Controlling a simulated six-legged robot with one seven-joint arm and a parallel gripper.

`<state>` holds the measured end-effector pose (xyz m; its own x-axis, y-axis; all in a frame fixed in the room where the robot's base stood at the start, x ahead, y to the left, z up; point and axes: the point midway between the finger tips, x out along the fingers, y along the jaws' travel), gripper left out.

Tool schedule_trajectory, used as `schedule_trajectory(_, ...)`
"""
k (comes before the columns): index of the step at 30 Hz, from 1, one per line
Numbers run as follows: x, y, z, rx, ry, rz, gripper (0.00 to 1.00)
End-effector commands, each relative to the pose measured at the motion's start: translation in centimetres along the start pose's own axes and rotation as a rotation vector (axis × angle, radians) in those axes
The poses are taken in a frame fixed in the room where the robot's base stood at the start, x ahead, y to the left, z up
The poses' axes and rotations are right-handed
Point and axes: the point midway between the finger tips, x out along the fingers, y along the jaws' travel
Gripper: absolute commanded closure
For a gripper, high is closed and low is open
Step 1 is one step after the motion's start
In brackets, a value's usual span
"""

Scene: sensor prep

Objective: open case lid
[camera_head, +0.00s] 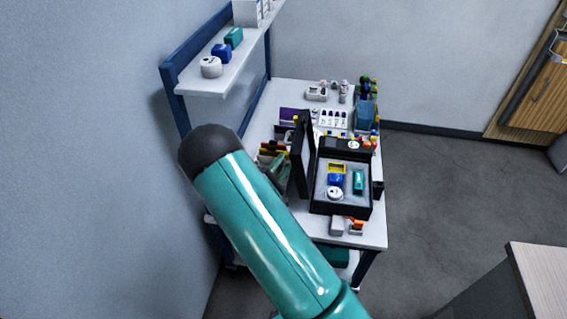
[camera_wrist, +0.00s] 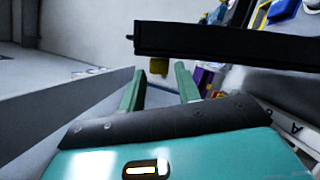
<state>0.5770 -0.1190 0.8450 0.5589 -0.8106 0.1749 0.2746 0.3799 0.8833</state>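The black case (camera_head: 318,207) stands on the white bench in the head view. Its lid (camera_head: 302,155) is raised nearly upright on the left side, and the foam-lined inside shows. The foam holds a yellow item (camera_head: 335,168), a blue item (camera_head: 335,180), a teal item (camera_head: 358,182) and a white round sensor (camera_head: 334,193). In the wrist view my gripper (camera_wrist: 158,70) has its two green fingers apart with nothing held between them. A long black edge, apparently the lid (camera_wrist: 225,42), crosses just beyond the fingertips; contact cannot be told. My arm hides the gripper in the head view.
A shelf (camera_head: 215,78) with small devices overhangs the bench's left. Bottles, a purple box (camera_head: 290,116) and a blue holder (camera_head: 366,112) crowd the bench behind the case. Small items (camera_head: 346,225) lie in front.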

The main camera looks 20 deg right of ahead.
Motion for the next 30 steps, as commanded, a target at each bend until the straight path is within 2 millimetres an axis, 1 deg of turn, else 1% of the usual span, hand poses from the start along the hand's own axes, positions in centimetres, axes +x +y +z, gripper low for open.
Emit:
schedule_trajectory(4, -0.1, 0.0, 0.0, 0.000, 0.000, -0.001, 0.67)
schedule_trajectory(7, -0.6, -0.1, 0.0, -0.001, 0.001, -0.001, 0.67)
schedule_trajectory(30, -5.4, -0.6, 0.1, 0.000, 0.001, 0.000, 0.67)
